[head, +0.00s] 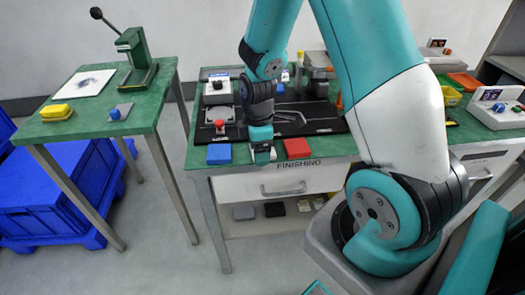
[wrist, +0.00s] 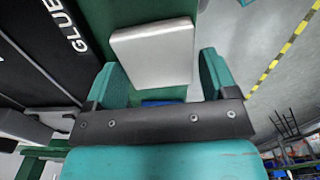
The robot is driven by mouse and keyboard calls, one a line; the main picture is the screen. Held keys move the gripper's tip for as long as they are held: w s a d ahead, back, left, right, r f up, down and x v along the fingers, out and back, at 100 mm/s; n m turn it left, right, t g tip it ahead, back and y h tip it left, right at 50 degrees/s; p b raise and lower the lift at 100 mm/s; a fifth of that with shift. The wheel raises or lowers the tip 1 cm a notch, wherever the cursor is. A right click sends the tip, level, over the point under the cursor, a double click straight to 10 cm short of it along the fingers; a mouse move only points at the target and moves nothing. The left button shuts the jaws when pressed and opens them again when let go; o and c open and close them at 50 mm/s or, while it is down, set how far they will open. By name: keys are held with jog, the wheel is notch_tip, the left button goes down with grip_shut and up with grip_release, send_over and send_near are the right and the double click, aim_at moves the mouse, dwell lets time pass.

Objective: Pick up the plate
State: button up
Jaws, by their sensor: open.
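A pale grey, square plate (wrist: 155,52) lies flat near the green table edge in the wrist view. My gripper (wrist: 165,78) is open, with one teal finger on each side of the plate's near end. The fingers look apart from the plate, and I cannot tell the height gap between them. In the head view my gripper (head: 262,152) points down at the front edge of the finishing table (head: 345,165), and it mostly hides the plate there.
A blue block (head: 219,154) and a red block (head: 297,148) flank my gripper. Behind stands a black mat with a red-button device (head: 220,125). A side table (head: 85,128) with a green press (head: 138,70) stands left. The floor between the tables is clear.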

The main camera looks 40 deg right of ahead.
jog(key=c, duration=0.7)
notch_tip(320, 180, up, 20)
jog(key=p, duration=0.2)
